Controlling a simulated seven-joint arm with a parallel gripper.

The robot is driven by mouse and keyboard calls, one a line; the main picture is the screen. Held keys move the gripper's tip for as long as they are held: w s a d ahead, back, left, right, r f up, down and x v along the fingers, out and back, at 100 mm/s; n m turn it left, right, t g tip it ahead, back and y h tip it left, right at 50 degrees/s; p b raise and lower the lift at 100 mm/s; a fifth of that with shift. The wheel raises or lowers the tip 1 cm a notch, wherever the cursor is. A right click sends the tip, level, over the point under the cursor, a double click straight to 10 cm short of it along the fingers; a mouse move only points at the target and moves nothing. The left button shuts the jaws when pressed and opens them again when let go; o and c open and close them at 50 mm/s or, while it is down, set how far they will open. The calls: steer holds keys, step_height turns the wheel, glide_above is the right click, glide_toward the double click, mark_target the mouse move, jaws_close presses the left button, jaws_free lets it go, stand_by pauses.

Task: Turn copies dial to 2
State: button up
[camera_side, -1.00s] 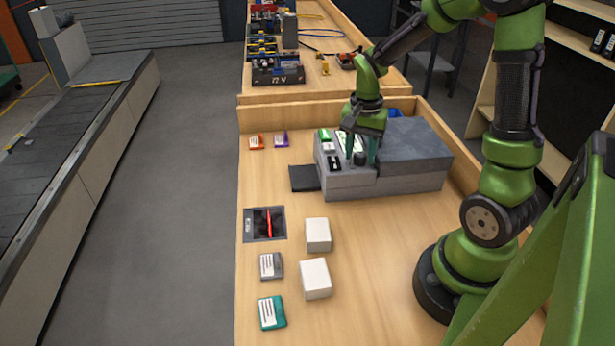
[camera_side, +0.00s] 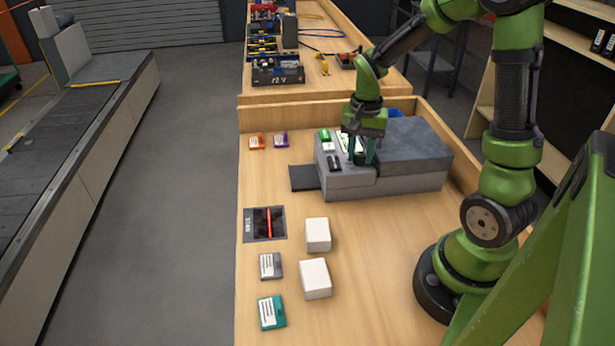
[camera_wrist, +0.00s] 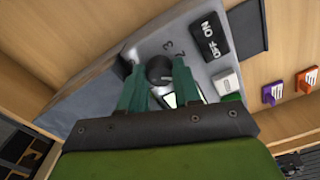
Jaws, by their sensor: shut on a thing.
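The copies dial (camera_wrist: 158,68) is a dark round knob on the sloped grey panel of the printer-like machine (camera_side: 410,155). Numbers 3 and 2 show beside it in the wrist view. My gripper (camera_wrist: 157,75) has its two green fingers on either side of the dial and is shut on it. In the side view my gripper (camera_side: 361,158) points down onto the panel and partly hides the dial. The dial's pointer cannot be made out. A black ON/OFF switch (camera_wrist: 210,37) and a small white button (camera_wrist: 226,83) sit beside the dial.
A dark tray (camera_side: 304,178) juts from the machine's left side. Orange (camera_side: 256,142) and purple (camera_side: 281,140) cartridges lie to the left. Two white blocks (camera_side: 317,235), a dark bin (camera_side: 266,224), and grey (camera_side: 271,266) and teal (camera_side: 271,313) cartridges lie nearer on the bench.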

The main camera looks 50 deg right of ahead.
mark_target(360, 154)
steer(key=n, duration=0.6)
steer(key=shift+r+n, duration=0.1)
steer(key=shift+n, duration=0.2)
stand_by(0.5)
steer(key=o, duration=0.8)
steer(key=shift+c, duration=0.2)
step_height(360, 154, up, 17)
